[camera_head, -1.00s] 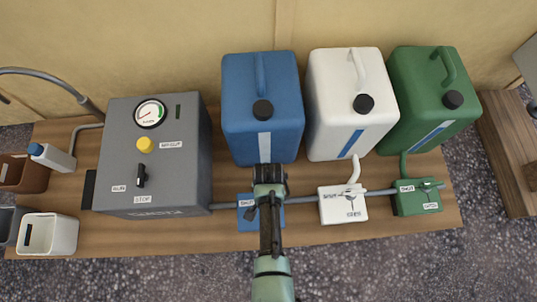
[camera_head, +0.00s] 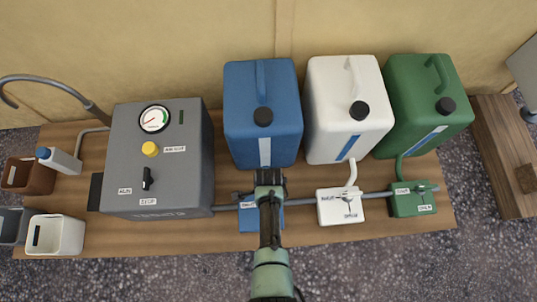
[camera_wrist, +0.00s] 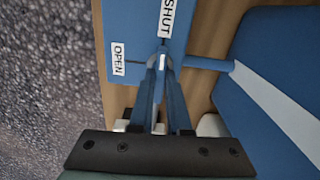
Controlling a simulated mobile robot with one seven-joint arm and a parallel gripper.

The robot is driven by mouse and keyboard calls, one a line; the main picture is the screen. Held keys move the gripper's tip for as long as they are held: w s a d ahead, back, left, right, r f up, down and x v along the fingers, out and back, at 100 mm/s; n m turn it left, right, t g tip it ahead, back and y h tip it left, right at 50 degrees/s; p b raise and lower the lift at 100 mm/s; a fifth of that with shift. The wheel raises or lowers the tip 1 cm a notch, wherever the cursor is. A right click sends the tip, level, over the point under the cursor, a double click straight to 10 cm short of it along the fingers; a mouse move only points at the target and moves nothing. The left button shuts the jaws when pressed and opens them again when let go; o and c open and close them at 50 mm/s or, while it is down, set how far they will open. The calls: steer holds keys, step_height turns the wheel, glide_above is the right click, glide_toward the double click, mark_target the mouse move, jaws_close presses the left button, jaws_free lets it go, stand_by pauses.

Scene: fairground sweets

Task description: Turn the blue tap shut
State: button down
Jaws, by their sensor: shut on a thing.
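The blue tap (camera_head: 246,222) is a blue block on the grey pipe, in front of the blue canister (camera_head: 262,143). My gripper (camera_head: 268,190) is over it in the head view and hides much of the block and its lever. In the wrist view the blue tap block (camera_wrist: 140,30) has an OPEN label (camera_wrist: 118,58) and a SHUT label (camera_wrist: 178,18). My gripper (camera_wrist: 162,68) is shut on the tap's lever there, its fingertips just below the SHUT label. The lever's exact angle is mostly hidden between the fingers.
White (camera_head: 340,209) and green (camera_head: 410,205) taps sit to the right on the same pipe. White (camera_head: 350,90) and green (camera_head: 420,95) canisters stand behind them. A grey machine (camera_head: 150,195) with a gauge stands left.

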steer(key=shift+m, duration=0.4)
steer(key=c, duration=0.9)
jaws_free()
steer(key=shift+r, duration=0.1)
step_height(320, 180, up, 13)
steer(key=p, duration=0.8)
